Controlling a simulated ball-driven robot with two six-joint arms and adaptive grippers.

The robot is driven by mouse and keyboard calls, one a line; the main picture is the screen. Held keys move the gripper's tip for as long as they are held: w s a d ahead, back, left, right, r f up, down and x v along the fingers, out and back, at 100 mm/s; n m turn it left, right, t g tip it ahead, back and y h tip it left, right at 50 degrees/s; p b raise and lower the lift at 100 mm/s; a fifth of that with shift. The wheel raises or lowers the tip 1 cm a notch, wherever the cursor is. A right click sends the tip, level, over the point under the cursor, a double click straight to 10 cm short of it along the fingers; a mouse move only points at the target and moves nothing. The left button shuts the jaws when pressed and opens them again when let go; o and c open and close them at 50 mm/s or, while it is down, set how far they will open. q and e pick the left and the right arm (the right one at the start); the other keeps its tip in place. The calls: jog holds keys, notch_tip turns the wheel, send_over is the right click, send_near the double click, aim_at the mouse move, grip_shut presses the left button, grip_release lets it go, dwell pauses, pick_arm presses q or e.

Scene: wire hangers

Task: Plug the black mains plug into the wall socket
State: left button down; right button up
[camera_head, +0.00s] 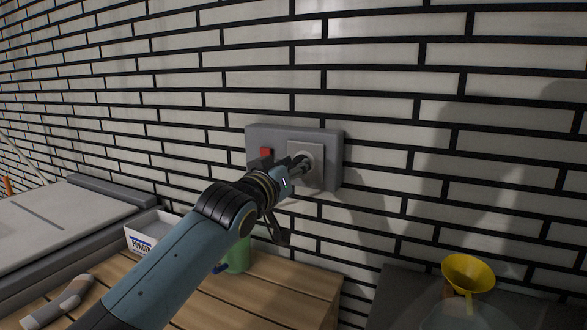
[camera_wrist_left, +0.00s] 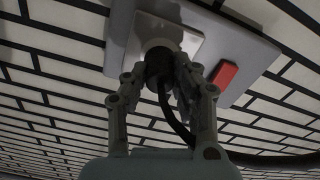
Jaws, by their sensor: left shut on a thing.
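The wall socket (camera_head: 318,150) is a pale square plate with a round recess, on a grey panel (camera_head: 335,168) fixed to the brick wall. It also fills the top of the left wrist view (camera_wrist_left: 189,45). My left gripper (camera_head: 301,164) is at the socket face. In the left wrist view its fingers (camera_wrist_left: 160,80) are shut on the black mains plug (camera_wrist_left: 157,60). The plug's front is at the round recess; I cannot tell how deep it sits. A black cable (camera_wrist_left: 174,119) runs from it between the fingers. My right gripper is not in view.
A red switch (camera_head: 265,153) sits left of the socket on the panel. Below are a wooden top (camera_head: 290,285), a green container (camera_head: 238,258) and a powder box (camera_head: 141,241). A yellow funnel (camera_head: 468,271) stands at lower right. The wall right of the panel is clear.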

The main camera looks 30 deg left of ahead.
pick_arm(q)
jog(key=shift+w, duration=0.45)
jog(key=c, duration=1)
grip_release()
jog(key=s, duration=1.2)
jog(key=shift+d, duration=0.35)
